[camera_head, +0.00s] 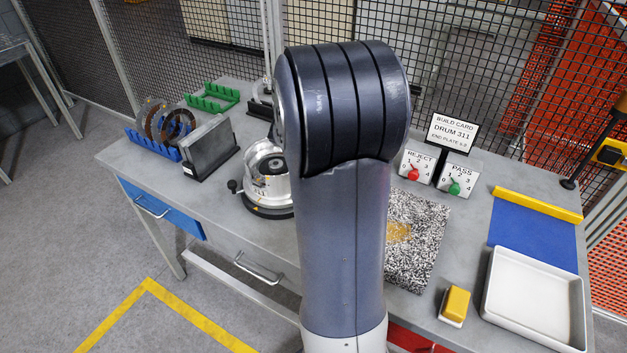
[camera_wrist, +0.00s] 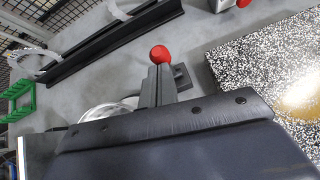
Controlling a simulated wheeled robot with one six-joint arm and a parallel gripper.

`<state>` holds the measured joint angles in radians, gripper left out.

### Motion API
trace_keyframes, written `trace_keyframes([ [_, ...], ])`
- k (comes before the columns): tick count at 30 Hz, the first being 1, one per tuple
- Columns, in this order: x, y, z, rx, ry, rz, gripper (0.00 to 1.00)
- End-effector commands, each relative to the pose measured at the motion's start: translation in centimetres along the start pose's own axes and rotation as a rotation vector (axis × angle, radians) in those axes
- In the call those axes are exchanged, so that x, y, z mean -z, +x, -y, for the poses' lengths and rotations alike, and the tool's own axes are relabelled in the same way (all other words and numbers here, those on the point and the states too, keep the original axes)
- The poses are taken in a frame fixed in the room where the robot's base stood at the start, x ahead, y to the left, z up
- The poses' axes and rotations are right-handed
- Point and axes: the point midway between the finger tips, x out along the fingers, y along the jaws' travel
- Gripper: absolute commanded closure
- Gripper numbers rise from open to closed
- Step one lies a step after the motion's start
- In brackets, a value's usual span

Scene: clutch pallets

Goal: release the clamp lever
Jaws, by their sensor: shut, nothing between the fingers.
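A red ball knob (camera_wrist: 160,54), apparently the clamp lever's, shows in the wrist view just past my fingertips. My gripper (camera_wrist: 158,72) is shut with nothing between its fingers. I cannot tell whether it touches the knob. The silver round fixture (camera_head: 267,174) stands on a dark base left of my arm in the head view, with a black ball knob (camera_head: 232,185) at its left side. Part of the fixture shows in the wrist view (camera_wrist: 104,112). In the head view my arm hides my gripper and the red knob by the fixture.
A grey block (camera_head: 211,150) and blue rack (camera_head: 152,143) of discs stand left. A green rack (camera_head: 212,97) is behind. REJECT (camera_head: 416,166) and PASS (camera_head: 455,175) counters, a speckled mat (camera_head: 420,235), yellow-topped block (camera_head: 455,304) and white tray (camera_head: 535,300) are right.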

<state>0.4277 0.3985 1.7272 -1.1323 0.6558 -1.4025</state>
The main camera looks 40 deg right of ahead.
Motion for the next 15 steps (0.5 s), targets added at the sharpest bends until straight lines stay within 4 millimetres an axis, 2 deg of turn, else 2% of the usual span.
trace_keyframes([
  [6, -1.3, 0.7, -0.2, 0.002, 0.0, 0.0, 1.0],
  [15, -1.9, 1.3, -0.3, 0.001, 0.0, 0.002, 1.0],
])
